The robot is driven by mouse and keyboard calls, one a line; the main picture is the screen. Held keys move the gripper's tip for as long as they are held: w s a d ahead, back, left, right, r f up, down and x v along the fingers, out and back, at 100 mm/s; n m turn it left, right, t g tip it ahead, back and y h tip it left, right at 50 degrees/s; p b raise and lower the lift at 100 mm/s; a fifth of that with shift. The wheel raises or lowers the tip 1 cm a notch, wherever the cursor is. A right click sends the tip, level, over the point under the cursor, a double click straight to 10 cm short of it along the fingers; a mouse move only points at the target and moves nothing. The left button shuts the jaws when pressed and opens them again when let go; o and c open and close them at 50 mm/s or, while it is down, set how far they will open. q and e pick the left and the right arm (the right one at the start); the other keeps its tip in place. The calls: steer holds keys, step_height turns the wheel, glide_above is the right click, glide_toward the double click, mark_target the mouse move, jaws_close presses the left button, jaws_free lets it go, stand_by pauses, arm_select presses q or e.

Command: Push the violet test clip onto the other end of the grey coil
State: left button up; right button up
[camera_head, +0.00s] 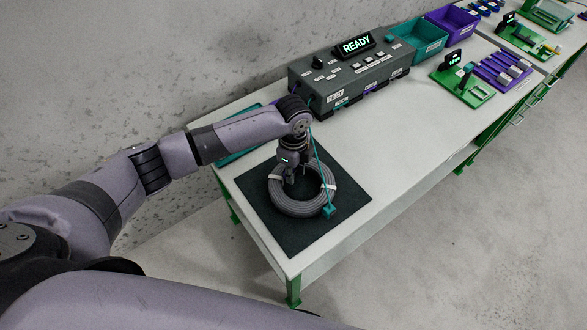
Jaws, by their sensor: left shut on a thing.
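The grey coil (291,207) lies flat on a dark mat, with pale bands around it. A teal clip (327,211) sits at its right front edge, and a thin teal lead runs from it up toward the tester. My left gripper (289,181) points down at the coil's upper left part, over its ring and opening. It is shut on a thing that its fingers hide. I cannot make out the violet test clip; the gripper and wrist cover that area. My right gripper is out of view.
The dark mat (262,222) lies near the white bench's front left end. A grey test box (350,78) with a READY display stands behind it. Teal (418,42) and violet (452,22) bins and a green fixture board (462,90) are farther right. The bench right of the mat is clear.

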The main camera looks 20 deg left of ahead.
arm_select(q)
steer(key=shift+f+p, duration=0.45)
steer(key=shift+p, duration=0.05)
stand_by(1.0)
steer(key=shift+f, duration=0.25)
stand_by(0.6)
steer(key=shift+s+f, duration=0.1)
stand_by(1.1)
steer(key=o, duration=0.5)
steer(key=shift+o, duration=0.3)
steer(key=o, duration=0.5)
steer(key=shift+w, duration=0.2)
